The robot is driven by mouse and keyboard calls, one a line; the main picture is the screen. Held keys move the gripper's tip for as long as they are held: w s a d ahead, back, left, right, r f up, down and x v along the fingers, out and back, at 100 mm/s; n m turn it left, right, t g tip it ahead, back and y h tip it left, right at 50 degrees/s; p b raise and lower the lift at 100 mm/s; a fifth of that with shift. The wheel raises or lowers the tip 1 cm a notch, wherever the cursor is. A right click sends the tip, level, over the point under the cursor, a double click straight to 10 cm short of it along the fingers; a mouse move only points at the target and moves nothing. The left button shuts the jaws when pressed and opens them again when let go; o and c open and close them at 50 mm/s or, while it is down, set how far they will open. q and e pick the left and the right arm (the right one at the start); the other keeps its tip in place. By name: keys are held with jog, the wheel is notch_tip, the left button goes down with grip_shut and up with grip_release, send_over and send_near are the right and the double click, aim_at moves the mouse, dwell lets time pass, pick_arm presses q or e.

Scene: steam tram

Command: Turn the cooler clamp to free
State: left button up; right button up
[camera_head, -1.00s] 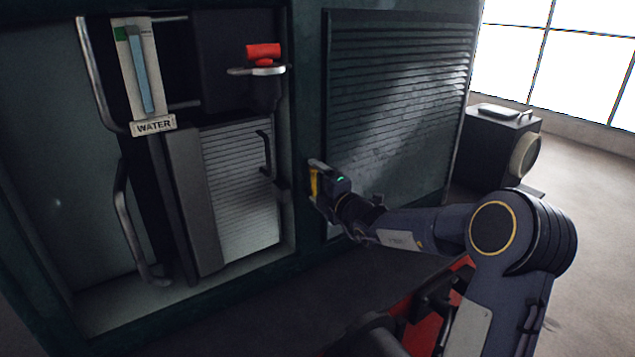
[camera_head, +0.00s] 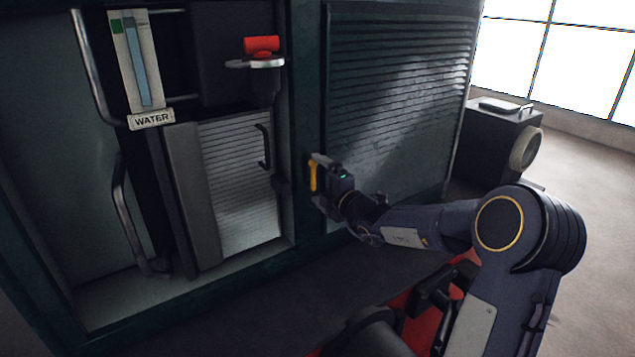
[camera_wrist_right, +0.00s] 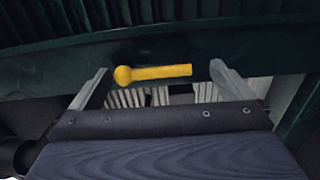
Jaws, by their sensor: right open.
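The cooler clamp appears to be the yellow lever (camera_head: 313,176) on the dark green post right of the open bay. In the head view it stands roughly upright. In the right wrist view the yellow lever (camera_wrist_right: 160,72) is a bar with a round knob at its left end, lying across the gap between my fingers. My right gripper (camera_head: 320,183) is open at the lever, with one finger beyond each end of it in the wrist view (camera_wrist_right: 158,78). I cannot tell whether a finger touches it. My left gripper is out of view.
The open bay holds a finned cooler block (camera_head: 240,185), a WATER gauge (camera_head: 137,62), metal handrails and a red-handled valve (camera_head: 262,45). A louvred panel (camera_head: 395,100) is right of the post. A dark box (camera_head: 497,140) stands on the floor at the right.

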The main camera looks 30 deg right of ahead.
jog(key=s+b, duration=0.1)
jog(key=s, duration=0.5)
jog(key=shift+s+d, duration=0.2)
jog(key=shift+s, duration=0.2)
